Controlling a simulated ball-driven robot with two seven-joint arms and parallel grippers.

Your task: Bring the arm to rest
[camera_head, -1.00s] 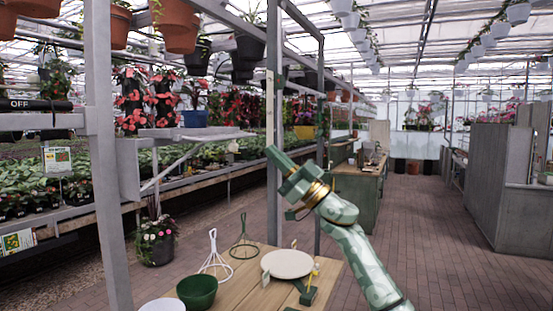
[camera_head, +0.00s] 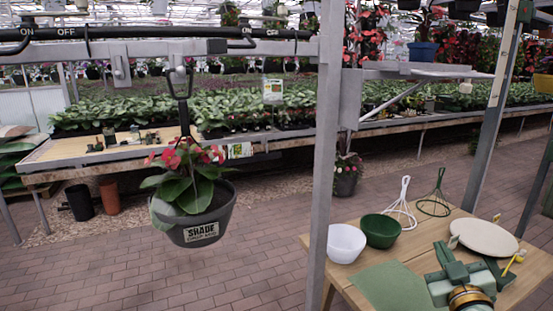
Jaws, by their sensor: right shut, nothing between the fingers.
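My right gripper (camera_head: 448,258) is at the lower right in the head view, on a green arm with a gold ring that comes in from the bottom edge. It is shut and empty. It shows over the wooden table (camera_head: 345,272), in front of the round cream plate (camera_head: 484,237); whether it touches the tabletop cannot be told. My left gripper is not in view.
Close to the gripper are a green mat (camera_head: 393,287), a green bowl (camera_head: 380,231), a white bowl (camera_head: 346,243) and two wire stands. A grey post (camera_head: 325,150) rises beside the table. A hanging plant pot (camera_head: 197,218) is left. Brick floor is open at lower left.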

